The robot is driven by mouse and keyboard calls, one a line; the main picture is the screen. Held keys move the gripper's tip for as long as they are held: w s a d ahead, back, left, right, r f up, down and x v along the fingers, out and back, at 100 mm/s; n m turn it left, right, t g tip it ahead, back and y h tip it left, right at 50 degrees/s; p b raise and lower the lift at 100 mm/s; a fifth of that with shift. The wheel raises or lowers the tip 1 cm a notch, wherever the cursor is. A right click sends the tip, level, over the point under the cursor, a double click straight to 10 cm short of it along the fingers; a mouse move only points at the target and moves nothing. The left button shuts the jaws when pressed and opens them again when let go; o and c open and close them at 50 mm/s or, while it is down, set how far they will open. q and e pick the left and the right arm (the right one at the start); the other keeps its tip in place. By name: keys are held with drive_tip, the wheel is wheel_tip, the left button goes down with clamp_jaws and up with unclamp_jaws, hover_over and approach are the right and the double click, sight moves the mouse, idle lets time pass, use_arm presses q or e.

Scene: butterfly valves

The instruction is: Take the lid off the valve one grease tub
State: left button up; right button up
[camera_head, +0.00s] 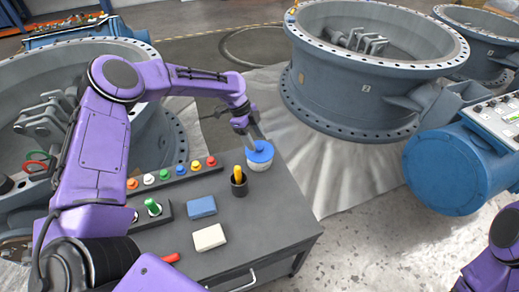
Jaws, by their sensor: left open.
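A white tub (260,166) with a blue lid (261,151) stands at the far right corner of the grey cart top. The lid is on the tub. My left gripper (255,141) reaches in from the left, at the far edge of the lid. It is open, with its fingers pointing down close to the lid; I cannot tell whether they touch it. Part of my right arm shows at the lower right, but its gripper is out of view.
A dark cup (239,187) with a yellow-handled item stands just left of the tub. A blue block (202,207), a white block (210,237) and a row of coloured knobs (165,175) are on the cart (265,225). Large grey valves (370,75) stand behind.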

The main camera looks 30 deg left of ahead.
sight(260, 147)
use_arm(q)
drive_tip(key=x, duration=0.3)
drive_tip(key=shift+d, duration=0.15)
drive_tip(key=shift+r, duration=0.1)
drive_tip(key=c, duration=1.1)
drive_tip(key=shift+r, duration=0.1)
